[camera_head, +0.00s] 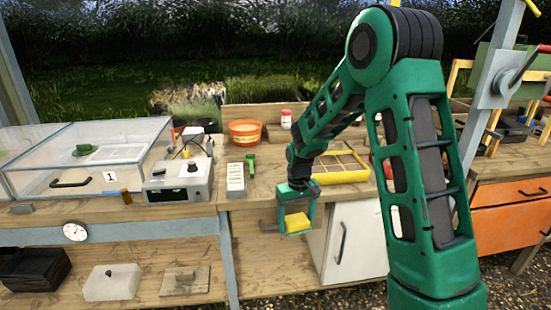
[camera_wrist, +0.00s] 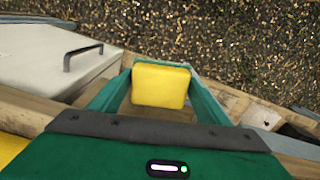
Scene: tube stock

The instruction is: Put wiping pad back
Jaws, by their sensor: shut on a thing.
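The wiping pad is a yellow block; in the wrist view the pad (camera_wrist: 160,86) sits between the two green fingers of my gripper (camera_wrist: 160,92). In the head view my gripper (camera_head: 297,222) hangs at the front edge of the wooden bench, fingers pointing down, with the yellow pad (camera_head: 297,223) at its tips. The gripper is shut on the pad. The pad appears held in the air, clear of the bench top.
A yellow divided tray (camera_head: 341,178) lies on the bench behind my gripper. A white strip rack (camera_head: 236,180), an orange pot (camera_head: 244,133) and a grey device (camera_head: 180,183) stand further left. A white cabinet (camera_head: 357,242) is below the bench. Gravel ground lies in front.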

